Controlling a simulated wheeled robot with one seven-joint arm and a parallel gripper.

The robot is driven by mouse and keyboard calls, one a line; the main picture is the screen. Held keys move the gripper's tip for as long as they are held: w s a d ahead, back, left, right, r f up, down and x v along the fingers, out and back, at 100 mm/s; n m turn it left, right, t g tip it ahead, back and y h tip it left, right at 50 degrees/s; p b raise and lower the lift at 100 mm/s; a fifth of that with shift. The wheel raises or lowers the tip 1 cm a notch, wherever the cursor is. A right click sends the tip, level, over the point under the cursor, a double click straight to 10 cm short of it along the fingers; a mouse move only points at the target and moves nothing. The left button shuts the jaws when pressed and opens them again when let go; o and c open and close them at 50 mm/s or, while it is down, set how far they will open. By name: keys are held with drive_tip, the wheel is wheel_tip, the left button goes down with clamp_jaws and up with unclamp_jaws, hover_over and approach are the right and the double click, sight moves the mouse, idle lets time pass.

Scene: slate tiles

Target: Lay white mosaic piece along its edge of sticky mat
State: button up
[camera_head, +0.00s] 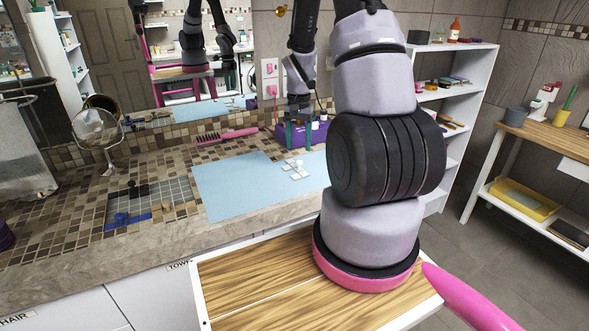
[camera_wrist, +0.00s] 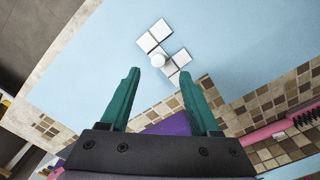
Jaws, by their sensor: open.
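Several small white mosaic pieces (camera_head: 295,175) lie in a cluster on a light blue sheet (camera_head: 232,185). A grid-patterned mat (camera_head: 178,189), seemingly the sticky mat, lies to the left on the counter. Blue pieces (camera_head: 122,219) are at its near edge, brown ones (camera_head: 186,208) at its right, black ones (camera_head: 139,190) towards the back. My gripper (camera_wrist: 160,74) is open and empty, its green fingers pointing towards the white cluster. It hangs behind the cluster in the head view (camera_head: 299,137).
A purple box (camera_head: 314,133) stands behind the blue sheet, close to my gripper. A pink brush (camera_head: 227,135) lies at the back of the counter. A round mirror (camera_head: 97,130) stands at left.

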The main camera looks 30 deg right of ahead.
sight(293, 165)
drive_tip(key=shift+d+f, duration=0.2)
drive_tip(key=shift+f, duration=2.9)
clamp_jaws()
